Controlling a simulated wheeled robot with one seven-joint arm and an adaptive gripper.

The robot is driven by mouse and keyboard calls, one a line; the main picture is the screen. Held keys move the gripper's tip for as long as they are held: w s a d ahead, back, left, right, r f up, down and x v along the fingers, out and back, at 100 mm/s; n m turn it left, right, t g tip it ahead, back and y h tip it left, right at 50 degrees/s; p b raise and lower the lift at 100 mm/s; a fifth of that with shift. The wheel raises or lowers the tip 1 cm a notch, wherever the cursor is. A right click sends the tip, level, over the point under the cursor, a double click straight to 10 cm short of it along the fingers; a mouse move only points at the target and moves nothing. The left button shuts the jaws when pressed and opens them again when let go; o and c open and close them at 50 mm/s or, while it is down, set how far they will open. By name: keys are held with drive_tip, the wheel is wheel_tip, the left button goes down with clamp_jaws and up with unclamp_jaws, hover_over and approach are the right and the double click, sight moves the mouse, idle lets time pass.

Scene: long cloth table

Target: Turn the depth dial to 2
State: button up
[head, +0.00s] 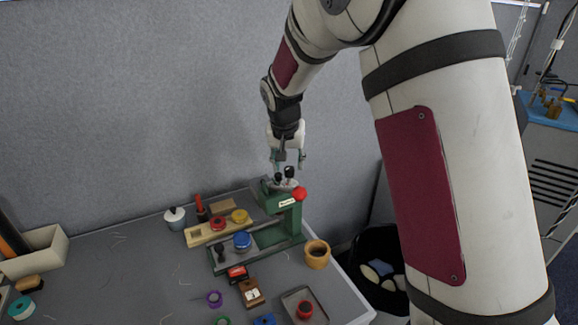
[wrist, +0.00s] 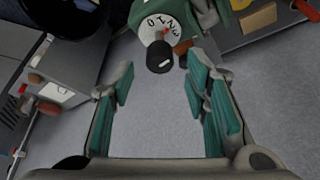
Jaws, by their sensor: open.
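The green press-like machine (head: 287,217) stands at the right part of the table. The depth dial (wrist: 157,27), a pale disc with dark digits and a small red mark near its middle, shows at the top of the wrist view. A black knob (wrist: 160,57) covers its lower part. Which digit it is set to cannot be told for sure. My gripper (head: 288,160) is open above the machine's top; in the wrist view (wrist: 161,78) its teal fingers stand apart with nothing held between them, and the knob lies just beyond the tips.
A red ball knob (head: 300,193) sticks out on the machine's right. A wooden cup (head: 317,254) stands to its right. Small coloured spools and a metal tray (head: 291,297) lie in front. The wall is close behind.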

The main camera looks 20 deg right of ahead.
drive_tip(key=v, duration=0.9)
drive_tip(key=shift+s+r, duration=0.15)
drive_tip(key=shift+r, duration=0.1)
drive_tip(key=s+d+r+n+y, duration=0.1)
drive_tip(key=s+r, duration=0.2)
drive_tip(key=s, duration=0.5)
drive_tip(key=s+d+r+n, duration=0.1)
drive_tip(key=s+r, duration=0.3)
drive_tip(key=s, duration=0.4)
drive_tip(key=s+f+n+t, duration=0.1)
drive_tip(key=s+f+n, duration=0.1)
drive_tip(key=s, duration=1.6)
drive_tip(key=shift+d+f+n+y, duration=0.2)
drive_tip(key=shift+f+n+y, duration=0.1)
drive_tip(key=shift+n+y, duration=0.1)
